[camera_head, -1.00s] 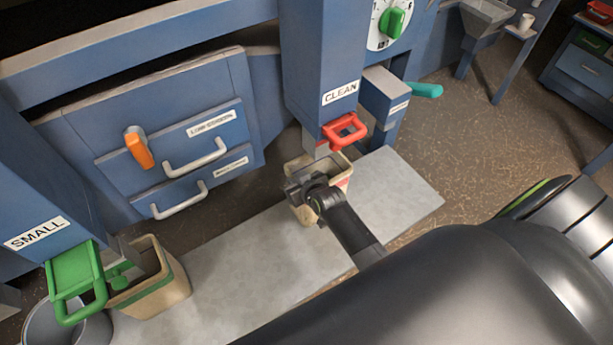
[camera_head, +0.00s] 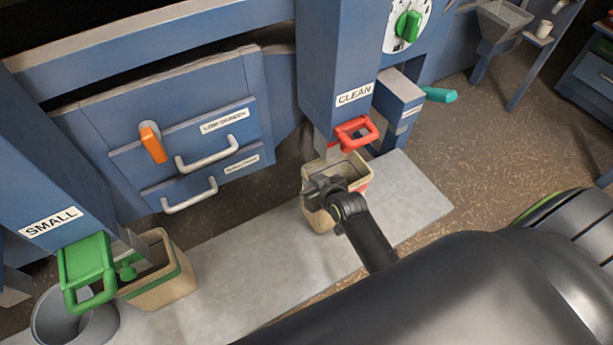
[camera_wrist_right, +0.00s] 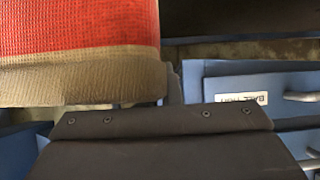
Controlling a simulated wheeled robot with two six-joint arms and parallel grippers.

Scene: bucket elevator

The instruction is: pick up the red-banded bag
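The red-banded bag (camera_head: 316,218) is tan and open-topped. It stands upright on the grey slab under the CLEAN spout, with a little of its red band showing at its right side. My right gripper (camera_head: 326,186) is at the bag's near upper side and covers part of it. In the right wrist view the bag's red band (camera_wrist_right: 78,28) and tan lower cloth fill the upper left, very close to the dark gripper body. Whether the fingers are closed on the bag is hidden. My left gripper is not in view.
A green-banded bag (camera_head: 163,285) stands at the left under the SMALL spout with its green handle (camera_head: 88,270). A grey bucket (camera_head: 75,318) is beside it. The red handle (camera_head: 357,133) hangs just above the red-banded bag. The slab (camera_head: 250,265) between the bags is clear.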

